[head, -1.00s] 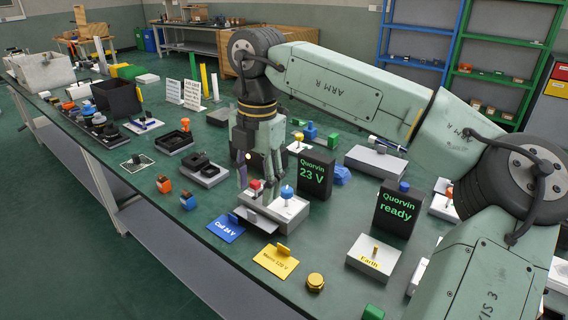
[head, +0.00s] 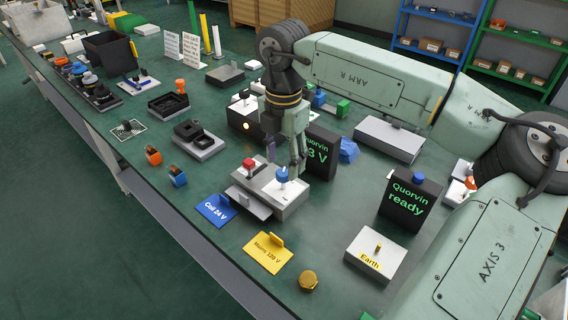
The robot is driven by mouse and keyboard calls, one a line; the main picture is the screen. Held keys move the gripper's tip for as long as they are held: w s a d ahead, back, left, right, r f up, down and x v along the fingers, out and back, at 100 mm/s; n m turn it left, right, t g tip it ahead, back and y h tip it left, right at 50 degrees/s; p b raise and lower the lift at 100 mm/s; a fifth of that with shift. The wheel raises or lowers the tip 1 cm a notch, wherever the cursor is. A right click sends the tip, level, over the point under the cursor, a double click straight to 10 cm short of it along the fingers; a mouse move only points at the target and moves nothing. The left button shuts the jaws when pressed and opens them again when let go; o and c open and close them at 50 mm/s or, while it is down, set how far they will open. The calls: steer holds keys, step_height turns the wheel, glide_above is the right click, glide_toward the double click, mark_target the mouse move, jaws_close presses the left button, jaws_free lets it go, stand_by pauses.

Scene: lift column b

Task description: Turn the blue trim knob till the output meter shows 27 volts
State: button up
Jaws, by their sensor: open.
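The blue trim knob (head: 282,175) stands upright on a light grey box (head: 290,206), right of a red knob (head: 248,163) on the same unit. My gripper (head: 286,163) points down with its fingers open, just behind and above the blue knob in this view. I cannot tell whether a finger touches the knob. The output meter (head: 322,150) is a black display behind the box. Its green text ends in "3 V"; my gripper hides the first digit.
A black "Quorvin ready" display (head: 405,205) stands to the right. In front lie a blue "Coil 24 V" tag (head: 215,210), a yellow "Mains 120 V" tag (head: 268,252) and a brass hex piece (head: 308,280). An "Earth" box (head: 374,256) stands front right.

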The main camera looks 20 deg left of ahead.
mark_target(283, 180)
steer(key=shift+f, duration=1.5)
steer(key=shift+c, duration=0.2)
jaws_close()
